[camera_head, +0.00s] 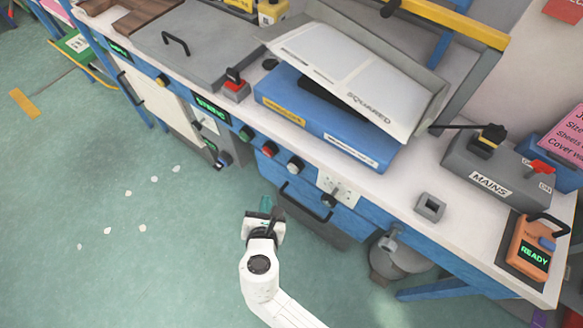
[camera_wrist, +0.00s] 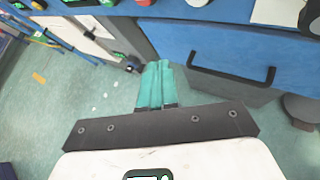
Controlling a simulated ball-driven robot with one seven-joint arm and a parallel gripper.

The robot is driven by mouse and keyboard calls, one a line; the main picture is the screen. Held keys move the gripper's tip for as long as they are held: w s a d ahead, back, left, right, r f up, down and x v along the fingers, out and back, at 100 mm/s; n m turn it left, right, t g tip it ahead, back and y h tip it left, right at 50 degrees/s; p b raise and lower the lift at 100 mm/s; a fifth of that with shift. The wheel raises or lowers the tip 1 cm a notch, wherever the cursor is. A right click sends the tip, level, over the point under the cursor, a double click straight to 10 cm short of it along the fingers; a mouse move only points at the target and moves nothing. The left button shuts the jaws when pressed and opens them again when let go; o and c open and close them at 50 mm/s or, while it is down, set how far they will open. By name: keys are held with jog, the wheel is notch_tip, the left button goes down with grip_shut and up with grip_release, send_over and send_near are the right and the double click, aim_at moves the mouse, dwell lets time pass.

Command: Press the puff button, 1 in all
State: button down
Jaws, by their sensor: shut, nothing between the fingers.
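Several round controls sit along the blue front of the bench: a green button (camera_head: 246,133), a red button (camera_head: 270,149) and a pale button (camera_head: 295,165). A dark knob (camera_head: 329,200) sits on a pale plate to their right. I cannot read a puff label on any of them. My gripper (camera_head: 265,206) is in front of the bench, below these controls and apart from them. Its teal fingers are together and empty, and they also show in the wrist view (camera_wrist: 155,85), pointing toward the bench front.
A dark drawer handle (camera_head: 307,201) sticks out just right of my gripper. On the bench top are a blue unit with a tilted white lid (camera_head: 350,75), a grey MAINS box (camera_head: 490,170) and an orange READY device (camera_head: 530,250). Open floor (camera_head: 130,190) lies left.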

jog(key=w+d, duration=0.4)
jog(key=w, duration=0.2)
jog(key=shift+d, duration=0.4)
jog(key=shift+w, duration=0.1)
dwell(1.7)
jog(key=shift+w+d, duration=0.25)
jog(key=shift+w+d, duration=0.35)
jog(key=shift+w, duration=0.15)
dwell(1.0)
jog(key=shift+s+a, duration=0.1)
jog(key=shift+s, duration=0.05)
jog(key=shift+s+a, duration=0.45)
jog(key=shift+s, duration=0.25)
jog(key=shift+s+a+p, duration=0.2)
jog(key=shift+s+a, duration=0.6)
jog(key=shift+s, duration=0.2)
jog(key=shift+s+a+p, duration=0.2)
jog(key=shift+s+a, duration=0.55)
jog(key=shift+s, duration=0.2)
